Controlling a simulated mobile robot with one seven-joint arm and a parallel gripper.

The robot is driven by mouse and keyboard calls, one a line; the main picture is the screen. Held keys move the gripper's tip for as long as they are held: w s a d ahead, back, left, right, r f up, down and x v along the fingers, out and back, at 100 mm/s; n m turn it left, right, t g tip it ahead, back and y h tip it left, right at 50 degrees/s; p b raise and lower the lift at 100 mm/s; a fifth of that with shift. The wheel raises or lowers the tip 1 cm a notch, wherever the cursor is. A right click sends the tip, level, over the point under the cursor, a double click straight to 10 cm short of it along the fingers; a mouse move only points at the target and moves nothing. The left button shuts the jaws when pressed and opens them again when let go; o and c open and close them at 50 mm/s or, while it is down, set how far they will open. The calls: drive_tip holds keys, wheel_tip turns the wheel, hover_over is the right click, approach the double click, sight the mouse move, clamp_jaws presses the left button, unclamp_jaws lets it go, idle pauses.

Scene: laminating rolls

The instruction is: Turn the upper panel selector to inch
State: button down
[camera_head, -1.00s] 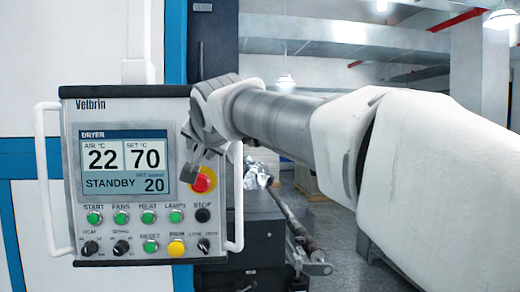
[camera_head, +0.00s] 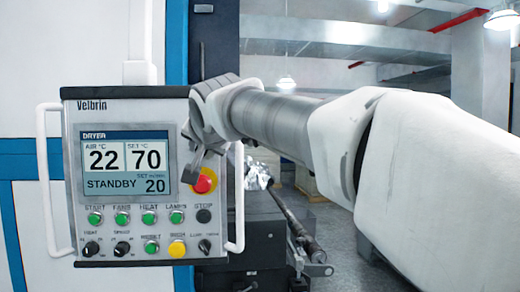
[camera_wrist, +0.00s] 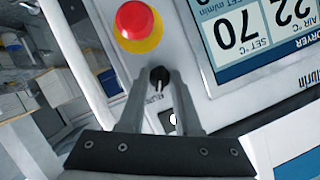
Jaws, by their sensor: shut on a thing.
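The upper panel selector (camera_wrist: 159,75) is a small black knob with a pale pointer mark. It shows in the wrist view, beside the red stop button on its yellow base (camera_wrist: 138,24). My gripper (camera_wrist: 158,79) has one finger on each side of the knob and is shut on it. The lettering beside the knob is too small and turned to read, so its setting is unclear. In the head view my gripper (camera_head: 196,160) covers the upper right of the control panel (camera_head: 125,191) and hides the selector.
The panel's screen (camera_head: 125,162) reads DRYER, STANDBY. Below are green buttons, a yellow button (camera_head: 177,249) and small black knobs. White handles (camera_head: 42,170) flank the panel. A dark machine with rollers (camera_head: 290,225) stands behind at right. Open floor lies beyond.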

drive_tip(key=n+h, duration=0.3)
drive_tip(key=n, duration=0.1)
drive_tip(key=shift+a+t, duration=0.25)
drive_tip(key=shift+t, duration=0.05)
drive_tip(key=n+t+h, duration=0.1)
drive_tip(key=n+h, duration=0.1)
drive_tip(key=n, duration=0.1)
drive_tip(key=shift+n+h, duration=0.3)
idle(0.4)
drive_tip(key=c, duration=0.9)
unclamp_jaws()
drive_tip(key=shift+s, duration=0.1)
